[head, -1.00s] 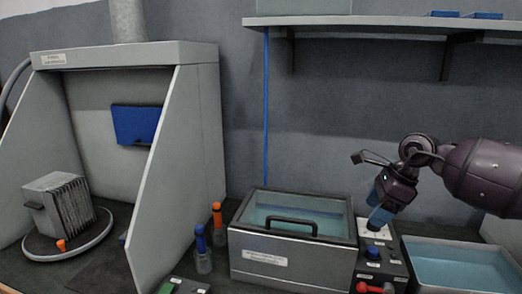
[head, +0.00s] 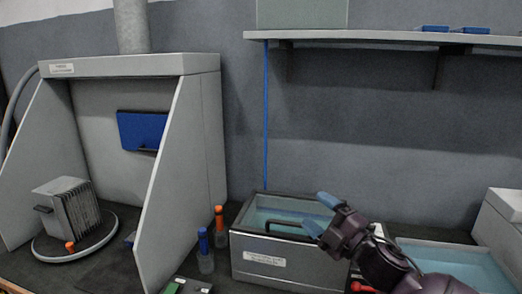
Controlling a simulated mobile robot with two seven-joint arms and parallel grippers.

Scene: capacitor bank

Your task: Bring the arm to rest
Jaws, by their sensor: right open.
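My left gripper is out of view.
A grey hood (head: 130,66) stands at the left with a finned block (head: 68,208) on a round plate. Blue-capped (head: 204,240) and orange-capped (head: 219,217) bottles stand beside it. A blue-filled tray (head: 455,262) is at the right. A shelf (head: 390,38) hangs above.

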